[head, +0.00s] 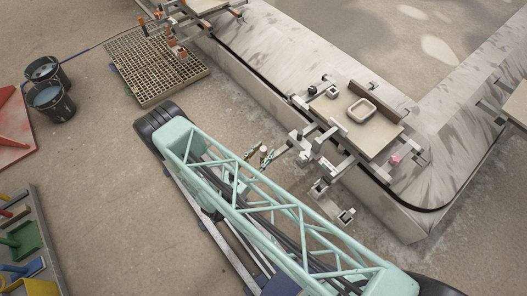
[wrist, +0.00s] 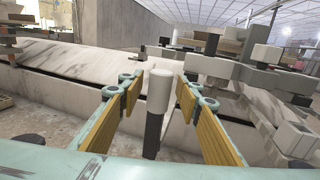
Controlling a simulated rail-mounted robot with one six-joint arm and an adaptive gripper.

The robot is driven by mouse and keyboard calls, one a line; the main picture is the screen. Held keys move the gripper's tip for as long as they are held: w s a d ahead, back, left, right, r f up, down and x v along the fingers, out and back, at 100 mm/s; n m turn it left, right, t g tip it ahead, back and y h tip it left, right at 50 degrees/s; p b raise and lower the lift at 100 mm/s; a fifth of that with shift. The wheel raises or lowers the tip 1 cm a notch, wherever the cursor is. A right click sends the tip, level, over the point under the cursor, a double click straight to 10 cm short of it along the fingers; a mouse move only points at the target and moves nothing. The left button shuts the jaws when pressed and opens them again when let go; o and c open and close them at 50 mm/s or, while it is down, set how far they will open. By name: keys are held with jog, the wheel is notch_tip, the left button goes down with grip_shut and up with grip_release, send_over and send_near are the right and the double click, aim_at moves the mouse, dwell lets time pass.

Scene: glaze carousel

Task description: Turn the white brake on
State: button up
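A white cylindrical grip on a dark post (wrist: 161,92), which looks like the white brake's handle, stands upright in the middle of the wrist view. My gripper (wrist: 160,98) is open, with one yellow-padded finger to each side of it. Narrow gaps show between the grip and both fingers, so it does not look held. In the head view a small white top (head: 264,149) shows by the fingers of my gripper (head: 259,156), beside the carousel's near wall. The lower end of the post is hidden in the wrist view.
The grey carousel track (head: 250,45) runs behind, its wall close to my gripper. A cart with a board and a tan dish (head: 362,111) stands on it, its white and grey blocks (wrist: 262,65) crowding the right. A pink knob (head: 395,159) sits farther right. A floor grate (head: 150,70) and black buckets (head: 50,100) lie left.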

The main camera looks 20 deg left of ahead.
jog(key=shift+c, duration=0.5)
grip_shut()
